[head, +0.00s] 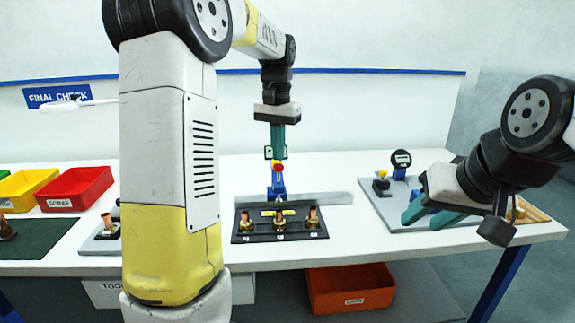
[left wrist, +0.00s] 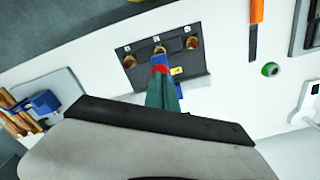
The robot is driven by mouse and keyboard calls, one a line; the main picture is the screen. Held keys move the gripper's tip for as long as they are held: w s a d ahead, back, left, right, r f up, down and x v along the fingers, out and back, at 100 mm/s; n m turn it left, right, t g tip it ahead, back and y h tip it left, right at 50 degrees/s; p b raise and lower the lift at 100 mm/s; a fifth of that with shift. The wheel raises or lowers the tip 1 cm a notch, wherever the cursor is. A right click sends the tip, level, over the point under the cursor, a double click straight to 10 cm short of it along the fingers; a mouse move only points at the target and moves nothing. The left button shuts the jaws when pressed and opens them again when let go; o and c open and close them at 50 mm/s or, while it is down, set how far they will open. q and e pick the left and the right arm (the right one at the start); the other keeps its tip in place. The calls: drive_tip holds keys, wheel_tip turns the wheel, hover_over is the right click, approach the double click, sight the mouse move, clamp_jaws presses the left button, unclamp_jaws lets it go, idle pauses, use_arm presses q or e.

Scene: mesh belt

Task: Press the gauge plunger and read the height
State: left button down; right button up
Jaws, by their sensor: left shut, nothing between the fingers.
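My left gripper (head: 277,148) points down, its teal fingers shut and empty. A red cap (head: 277,168) on a blue piece (head: 278,186) is right below the fingertips; I cannot tell whether they touch. In the left wrist view the red cap (left wrist: 159,69) shows at the finger ends. The black tray (head: 240,238) holds three copper and brass fittings, the middle one (head: 279,224) nearly in line with the blue piece. My right gripper (head: 430,214) is open and empty over that plate's front edge.
Red (head: 78,189) and yellow bins are at left. An orange bin (head: 349,288) sits on the lower shelf. Bare white table lies between tray and grey plate.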

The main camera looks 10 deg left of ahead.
sight(278, 166)
use_arm(q)
drive_tip(key=shift+f, duration=0.15)
drive_tip(key=shift+f, duration=2.4)
drive_tip(key=shift+r, duration=4.05)
